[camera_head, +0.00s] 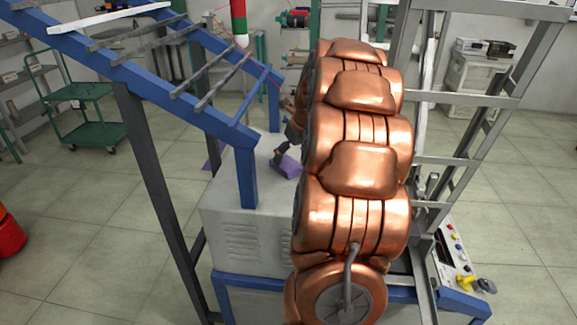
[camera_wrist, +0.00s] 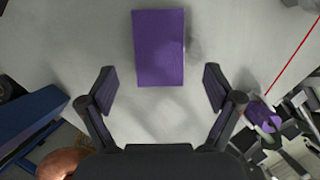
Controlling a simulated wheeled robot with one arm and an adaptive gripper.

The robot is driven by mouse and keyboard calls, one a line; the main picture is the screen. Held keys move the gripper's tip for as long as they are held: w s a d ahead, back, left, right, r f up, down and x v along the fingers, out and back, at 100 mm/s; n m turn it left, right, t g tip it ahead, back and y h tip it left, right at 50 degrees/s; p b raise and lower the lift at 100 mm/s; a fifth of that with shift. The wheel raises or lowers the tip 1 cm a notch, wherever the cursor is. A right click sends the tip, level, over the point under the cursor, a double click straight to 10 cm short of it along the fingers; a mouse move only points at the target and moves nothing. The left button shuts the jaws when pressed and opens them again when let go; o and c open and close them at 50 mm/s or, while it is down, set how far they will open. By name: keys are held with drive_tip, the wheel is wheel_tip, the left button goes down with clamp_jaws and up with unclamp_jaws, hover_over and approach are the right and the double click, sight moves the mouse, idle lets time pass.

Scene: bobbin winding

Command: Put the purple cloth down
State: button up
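The purple cloth (camera_wrist: 158,47) shows in the wrist view as a flat rectangle against a pale grey surface, ahead of my fingertips. My gripper (camera_wrist: 157,88) is open, its two dark fingers wide apart, with nothing between them. The cloth appears apart from both fingers. In the head view a purple patch (camera_head: 288,166), which looks like the cloth, shows on top of the grey cabinet (camera_head: 232,215). My gripper (camera_head: 282,152) is just beside it there, small and partly hidden by my copper-coloured arm.
A blue frame with grey bars (camera_head: 150,85) slopes over the cabinet's left side. A purple spool (camera_wrist: 262,115) and machinery with a red thread are at the right in the wrist view. A control panel (camera_head: 458,255) stands at the right. Floor at the left is largely open.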

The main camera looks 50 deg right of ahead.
drive_tip(key=b+v, duration=0.1)
drive_tip(key=v, duration=0.6)
drive_tip(key=shift+r, duration=0.3)
